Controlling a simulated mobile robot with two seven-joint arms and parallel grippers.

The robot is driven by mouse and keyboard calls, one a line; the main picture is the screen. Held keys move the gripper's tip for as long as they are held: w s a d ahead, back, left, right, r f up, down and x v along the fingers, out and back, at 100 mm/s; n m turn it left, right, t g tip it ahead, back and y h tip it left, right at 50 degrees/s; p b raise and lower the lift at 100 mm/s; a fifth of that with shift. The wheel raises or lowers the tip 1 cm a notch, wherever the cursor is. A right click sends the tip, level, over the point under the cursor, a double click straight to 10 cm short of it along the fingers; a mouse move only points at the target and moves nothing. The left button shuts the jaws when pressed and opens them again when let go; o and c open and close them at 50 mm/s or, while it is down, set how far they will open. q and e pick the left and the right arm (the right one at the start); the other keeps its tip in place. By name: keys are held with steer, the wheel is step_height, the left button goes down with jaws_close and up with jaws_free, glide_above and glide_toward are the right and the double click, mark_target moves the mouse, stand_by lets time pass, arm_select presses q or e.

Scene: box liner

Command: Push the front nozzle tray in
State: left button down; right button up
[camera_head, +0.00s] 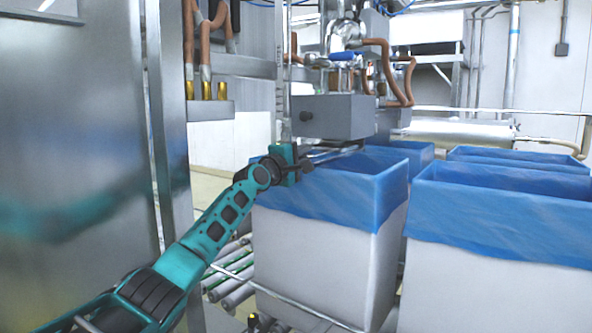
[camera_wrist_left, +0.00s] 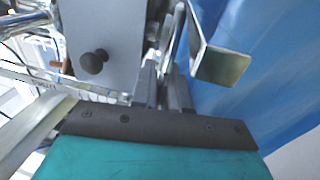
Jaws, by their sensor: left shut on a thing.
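The front nozzle tray (camera_head: 338,152) is a thin metal piece below the grey nozzle box, over the far left corner of the nearest blue-lined box. In the left wrist view a bent metal plate of the tray (camera_wrist_left: 220,65) stands beside my fingers, in front of the blue liner. My left gripper (camera_head: 307,165) reaches in from the left at the tray's near end. In the left wrist view its narrow fingers (camera_wrist_left: 164,92) are close together, shut on a thin metal part of the tray. The exact grip point is partly hidden. My right gripper is not in view.
The grey nozzle box (camera_head: 335,117) with a dark knob hangs just above my gripper. White boxes with blue liners (camera_head: 335,188) stand close on the right. A steel cabinet (camera_head: 75,130) fills the left. Rollers (camera_head: 232,285) run below my arm.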

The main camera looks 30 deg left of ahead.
arm_select(q)
steer(key=shift+w+r+b, duration=0.1)
steer(key=shift+w+b, duration=0.2)
steer(key=shift+w, duration=0.05)
steer(key=c, duration=1.5)
jaws_free()
steer(key=shift+o, duration=1.4)
steer(key=shift+w, duration=0.25)
steer(key=shift+s, duration=0.1)
